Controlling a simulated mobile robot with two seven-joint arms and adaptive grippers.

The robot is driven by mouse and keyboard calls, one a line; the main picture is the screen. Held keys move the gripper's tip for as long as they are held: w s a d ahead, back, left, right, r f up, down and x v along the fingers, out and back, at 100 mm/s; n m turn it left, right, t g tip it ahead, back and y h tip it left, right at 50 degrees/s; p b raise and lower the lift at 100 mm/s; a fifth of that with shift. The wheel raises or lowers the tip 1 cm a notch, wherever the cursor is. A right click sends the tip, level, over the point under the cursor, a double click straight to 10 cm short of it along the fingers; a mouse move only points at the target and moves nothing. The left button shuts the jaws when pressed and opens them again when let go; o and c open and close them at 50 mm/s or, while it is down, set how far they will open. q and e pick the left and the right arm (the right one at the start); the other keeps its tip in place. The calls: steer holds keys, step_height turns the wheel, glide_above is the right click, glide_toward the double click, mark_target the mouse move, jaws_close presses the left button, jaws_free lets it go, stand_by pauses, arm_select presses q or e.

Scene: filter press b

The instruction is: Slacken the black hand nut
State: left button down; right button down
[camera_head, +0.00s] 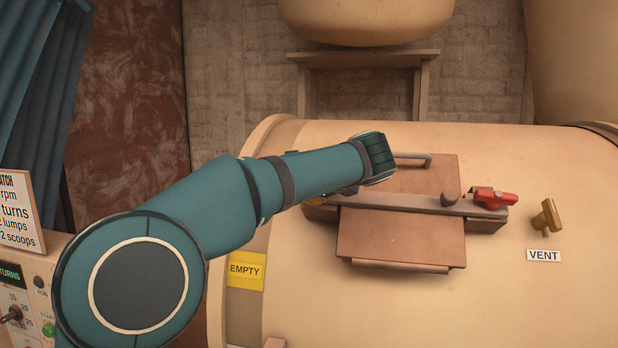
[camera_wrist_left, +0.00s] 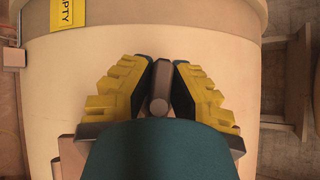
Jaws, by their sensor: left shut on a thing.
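A cream drum (camera_head: 540,290) carries a brown hatch (camera_head: 400,235) with a metal crossbar (camera_head: 400,201) over it. My left arm reaches in from the left, and its wrist hides most of the gripper at the crossbar's left end. My right gripper is not in view.
A red handle (camera_head: 495,198) and a dark knob (camera_head: 450,197) sit at the crossbar's right. A brass vent valve (camera_head: 546,217) stands farther right. A yellow EMPTY label (camera_head: 245,270) is on the drum, and a control panel (camera_head: 30,290) stands at the left edge.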

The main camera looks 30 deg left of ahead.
arm_select(q)
steer(key=shift+f, duration=0.1)
stand_by(0.5)
steer(key=c, duration=0.9)
jaws_free()
steer(key=shift+a, duration=0.15)
steer(key=v, duration=1.2)
